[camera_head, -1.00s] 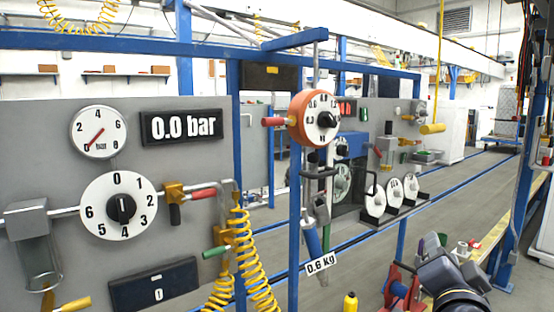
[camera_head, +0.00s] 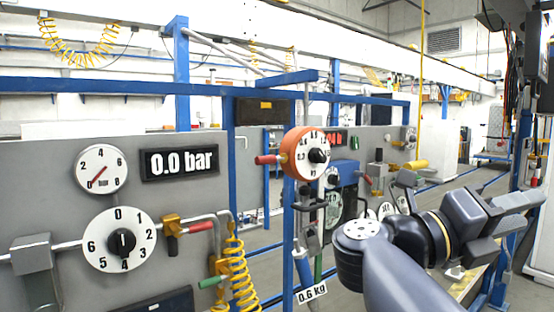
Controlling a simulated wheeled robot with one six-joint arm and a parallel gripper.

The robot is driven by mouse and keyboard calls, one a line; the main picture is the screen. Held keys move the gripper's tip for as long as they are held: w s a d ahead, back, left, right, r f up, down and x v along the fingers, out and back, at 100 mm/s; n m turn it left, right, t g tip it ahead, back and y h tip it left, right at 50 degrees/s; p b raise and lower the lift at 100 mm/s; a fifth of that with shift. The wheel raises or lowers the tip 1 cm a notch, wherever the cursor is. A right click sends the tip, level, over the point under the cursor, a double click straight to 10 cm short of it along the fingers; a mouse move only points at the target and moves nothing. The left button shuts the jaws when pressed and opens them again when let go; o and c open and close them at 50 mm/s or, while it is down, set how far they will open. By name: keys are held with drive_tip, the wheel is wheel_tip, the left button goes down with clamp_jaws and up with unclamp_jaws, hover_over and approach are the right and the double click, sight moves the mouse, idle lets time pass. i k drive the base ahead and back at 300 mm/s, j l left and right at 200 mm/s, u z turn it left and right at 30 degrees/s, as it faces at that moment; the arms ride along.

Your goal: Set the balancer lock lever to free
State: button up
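The balancer (camera_head: 306,153) is an orange drum with a white numbered dial and black centre knob, hung from the blue frame. A lever with a red grip (camera_head: 268,160) sticks out level from its left side; it looks like the lock lever, but no lock or free marking is readable. My gripper (camera_head: 518,207) seems to be at the far end of my arm, at the right, well apart from the balancer and not touching the lever. Its fingers cannot be made out clearly.
Below the balancer hangs a tool with a 0.6 kg tag (camera_head: 312,292). The grey panel (camera_head: 60,190) at left carries a gauge (camera_head: 101,168), a 0.0 bar display (camera_head: 179,163) and a numbered dial (camera_head: 120,239). A yellow coiled hose (camera_head: 241,275) hangs between panel and balancer.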

sight(266, 160)
drive_tip(key=u, duration=0.4)
drive_tip(key=i+u, duration=0.15)
drive_tip(key=u, duration=0.7)
drive_tip(key=i+l+u, duration=0.1)
drive_tip(key=u, duration=0.35)
drive_tip(key=i+l, duration=0.25)
drive_tip(key=i+l+u, duration=0.1)
drive_tip(key=i+l, duration=0.15)
drive_tip(key=l, duration=0.15)
